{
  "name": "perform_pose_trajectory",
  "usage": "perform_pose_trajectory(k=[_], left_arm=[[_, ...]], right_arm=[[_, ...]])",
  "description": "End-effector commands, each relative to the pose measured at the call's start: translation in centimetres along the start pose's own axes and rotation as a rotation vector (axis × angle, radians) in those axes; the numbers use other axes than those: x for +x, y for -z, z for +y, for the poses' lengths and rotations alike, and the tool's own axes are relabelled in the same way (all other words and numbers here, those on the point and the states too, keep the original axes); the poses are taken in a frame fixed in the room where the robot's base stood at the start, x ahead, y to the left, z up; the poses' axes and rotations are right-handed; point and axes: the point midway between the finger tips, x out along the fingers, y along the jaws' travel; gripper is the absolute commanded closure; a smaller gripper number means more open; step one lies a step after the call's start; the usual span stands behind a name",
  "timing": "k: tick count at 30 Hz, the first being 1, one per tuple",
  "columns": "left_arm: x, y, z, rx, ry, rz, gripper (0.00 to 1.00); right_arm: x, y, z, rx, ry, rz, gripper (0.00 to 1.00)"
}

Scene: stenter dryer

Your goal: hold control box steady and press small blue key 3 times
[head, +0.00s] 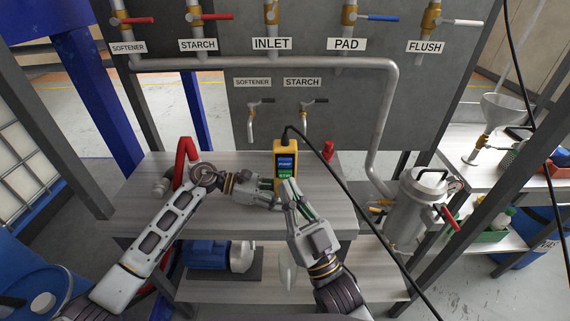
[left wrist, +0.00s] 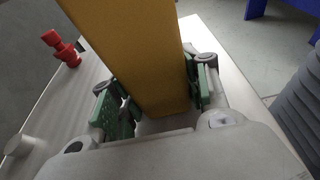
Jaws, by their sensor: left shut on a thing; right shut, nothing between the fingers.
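The yellow control box (head: 296,152) stands upright above the grey bench, with a black cable from its top. Its front shows a blue key (head: 286,162) and a green area below it. My left gripper (head: 271,187) comes in from the left and is shut on the lower part of the box. In the left wrist view, the box (left wrist: 135,50) sits between the green finger pads (left wrist: 160,108). My right gripper (head: 288,187) is shut and empty, its tips in front of the box's lower face, below the blue key. Whether the tips touch the box cannot be told.
A metal canister (head: 420,210) stands to the right. Labelled pipes and valves line the panel behind. The black cable (head: 345,188) crosses beside my right arm.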

Motion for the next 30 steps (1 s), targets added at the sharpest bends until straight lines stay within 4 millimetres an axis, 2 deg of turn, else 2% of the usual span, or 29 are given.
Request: perform_pose_trajectory(k=[11,12,18,30], left_arm=[[0.01,0.04,-0.01,-0.001,0.0,0.001,0.67],[0.01,0.04,-0.01,-0.001,0.0,0.001,0.51],[0.01,0.03,-0.01,-0.001,0.0,0.0,0.29],[-0.18,0.03,0.01,0.0,0.0,0.001,0.29]], right_arm=[[0.01,-0.02,0.01,0.0,0.0,0.0,1.0],[0.01,-0.02,0.01,0.0,0.0,0.0,1.0],[0.01,-0.02,0.01,0.0,0.0,0.0,1.0],[0.01,-0.02,0.01,0.0,0.0,0.0,1.0]])
